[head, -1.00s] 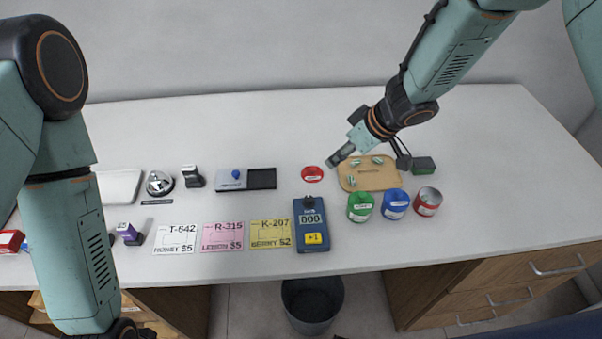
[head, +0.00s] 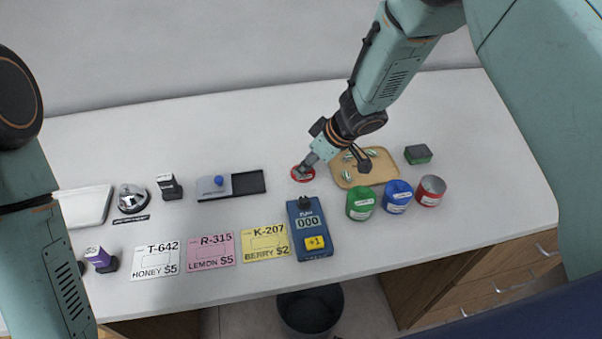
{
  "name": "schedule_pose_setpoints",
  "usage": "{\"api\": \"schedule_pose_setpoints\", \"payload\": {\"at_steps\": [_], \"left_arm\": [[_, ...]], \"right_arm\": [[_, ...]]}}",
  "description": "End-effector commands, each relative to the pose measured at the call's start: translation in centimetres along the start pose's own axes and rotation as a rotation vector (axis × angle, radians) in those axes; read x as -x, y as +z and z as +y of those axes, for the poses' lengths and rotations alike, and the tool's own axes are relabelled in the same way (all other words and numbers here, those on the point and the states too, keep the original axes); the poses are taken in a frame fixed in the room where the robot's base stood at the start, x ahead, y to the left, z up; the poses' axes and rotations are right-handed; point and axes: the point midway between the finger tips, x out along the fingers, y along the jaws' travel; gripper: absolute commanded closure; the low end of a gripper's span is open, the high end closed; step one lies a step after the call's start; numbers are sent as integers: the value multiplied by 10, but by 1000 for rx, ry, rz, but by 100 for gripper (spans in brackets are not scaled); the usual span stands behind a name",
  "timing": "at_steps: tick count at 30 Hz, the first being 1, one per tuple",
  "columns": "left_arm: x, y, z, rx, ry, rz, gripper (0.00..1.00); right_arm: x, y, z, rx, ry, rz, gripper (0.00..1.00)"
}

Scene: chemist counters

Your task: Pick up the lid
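The lid (head: 298,178) is a flat red disc with a white label, lying on the white counter in the middle of the head view. My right gripper (head: 303,170) reaches down from the upper right, with its fingertips over the lid and covering part of it. Whether the fingertips touch the lid, and how far apart they are, is too small to tell. The red can (head: 430,191) stands to the right, its top looking open. My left arm comes in at the left edge, and its gripper is out of the picture.
A wooden tray (head: 341,179) with small green-and-white pieces lies right of the lid, under my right wrist. A green can (head: 360,204) and a blue can (head: 397,197) stand in front of it. A blue counter device (head: 309,229) is just in front of the lid. A grey-black pad (head: 250,183) lies left.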

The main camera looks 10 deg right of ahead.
Motion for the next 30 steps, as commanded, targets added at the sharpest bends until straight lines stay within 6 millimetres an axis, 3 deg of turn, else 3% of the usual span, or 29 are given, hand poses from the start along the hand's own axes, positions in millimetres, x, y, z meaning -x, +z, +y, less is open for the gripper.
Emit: {"api": "schedule_pose_setpoints", "payload": {"at_steps": [3,11,26,30], "left_arm": [[-2,0,0,0,0,0,58],[-2,0,0,0,0,0,58],[-2,0,0,0,0,0,58],[-2,0,0,0,0,0,58]], "right_arm": [[-12,-2,0,2,0,1,58],[-15,-4,0,0,0,1,58],[-15,-5,0,1,0,1,100],[-15,-5,0,0,0,1,100]]}}
